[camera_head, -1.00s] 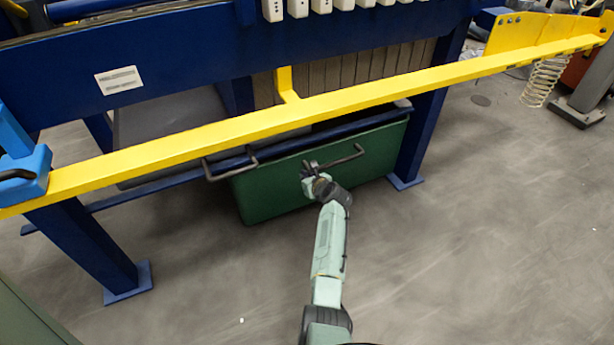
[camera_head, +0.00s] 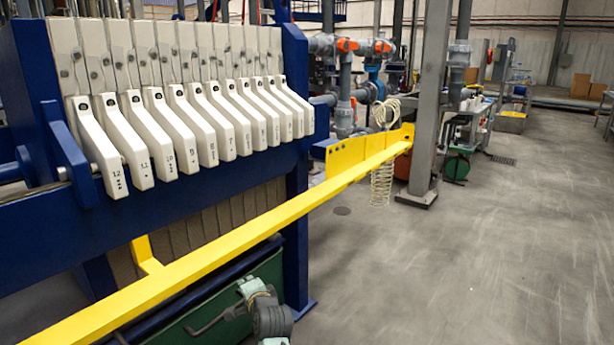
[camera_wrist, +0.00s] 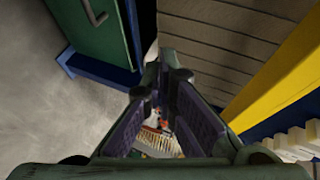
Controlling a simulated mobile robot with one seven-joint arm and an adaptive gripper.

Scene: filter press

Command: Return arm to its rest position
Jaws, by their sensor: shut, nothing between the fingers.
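My gripper (camera_wrist: 163,76) shows in the wrist view with its dark fingers converging toward the tips, shut and empty. In the head view, part of my arm (camera_head: 270,315) shows at the bottom centre, in front of the green bin; the rest is cut off by the lower edge, and finger detail is too small to read there. The green bin (camera_head: 180,334) sits under the press, with its dark handle beside my arm. The bin also shows at the top left of the wrist view (camera_wrist: 85,42).
The yellow bar (camera_head: 235,238) crosses diagonally above my arm. The blue press frame (camera_head: 296,190) and white plate handles (camera_head: 190,125) stand behind. A coiled hose (camera_head: 381,185) hangs at the bar's far end beside a grey column (camera_head: 428,100). Open floor (camera_head: 480,260) lies to the right.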

